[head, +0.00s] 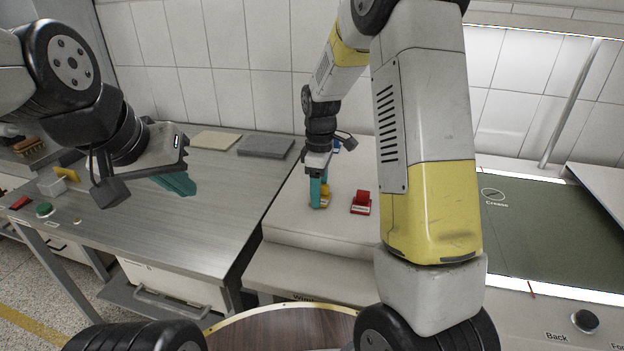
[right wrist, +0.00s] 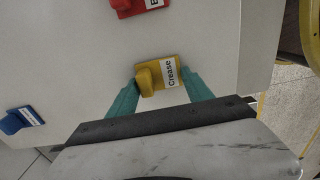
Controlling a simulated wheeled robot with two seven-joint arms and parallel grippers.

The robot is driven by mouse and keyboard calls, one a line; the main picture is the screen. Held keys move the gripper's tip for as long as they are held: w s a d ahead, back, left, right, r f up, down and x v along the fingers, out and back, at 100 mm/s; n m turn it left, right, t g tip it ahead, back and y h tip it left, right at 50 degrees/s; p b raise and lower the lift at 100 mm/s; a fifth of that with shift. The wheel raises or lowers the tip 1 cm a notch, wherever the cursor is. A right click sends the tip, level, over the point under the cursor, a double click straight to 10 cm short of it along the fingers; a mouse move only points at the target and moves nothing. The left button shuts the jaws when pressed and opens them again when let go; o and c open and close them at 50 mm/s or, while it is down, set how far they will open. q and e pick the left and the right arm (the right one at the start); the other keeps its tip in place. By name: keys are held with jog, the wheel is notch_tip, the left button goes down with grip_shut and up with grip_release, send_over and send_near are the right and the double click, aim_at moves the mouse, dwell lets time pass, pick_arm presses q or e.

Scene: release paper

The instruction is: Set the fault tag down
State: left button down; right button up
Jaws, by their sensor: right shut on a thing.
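A yellow tag (right wrist: 157,76) with a white label reading "Crease" is between the teal fingers of my right gripper (right wrist: 160,92). The gripper is shut on it. In the head view my right gripper (head: 319,192) points down at the white top, and the yellow tag (head: 326,195) shows partly behind a finger. The tag is at or just above the white top; I cannot tell if it touches. A circle marked "Crease" (head: 493,196) is on the dark green panel at the right. My left gripper (head: 175,184) hangs over the steel table; its opening is unclear.
A red tag (head: 361,203) stands right of the yellow one on the white top (head: 290,225). A blue tag (right wrist: 20,120) is on the other side. The steel table (head: 215,180) holds a beige slab (head: 216,140) and a grey slab (head: 266,147). The green panel (head: 545,230) is mostly clear.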

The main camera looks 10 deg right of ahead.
jog(key=o, duration=1.3)
jog(key=shift+f, duration=0.15)
jog(key=shift+o, duration=0.2)
jog(key=s+d+r+m+t+y, duration=0.1)
jog(key=s+r+m, duration=0.15)
jog(key=r, duration=0.65)
jog(key=s+d+r+m+t, duration=0.1)
jog(key=s+r, duration=0.2)
jog(key=r, duration=0.6)
jog(key=s+r+m+t+y, duration=0.1)
jog(key=s+m+t, duration=0.3)
jog(key=s+m, duration=0.5)
jog(key=s+d+r, duration=0.1)
jog(key=s, duration=0.7)
jog(key=shift+s, duration=0.3)
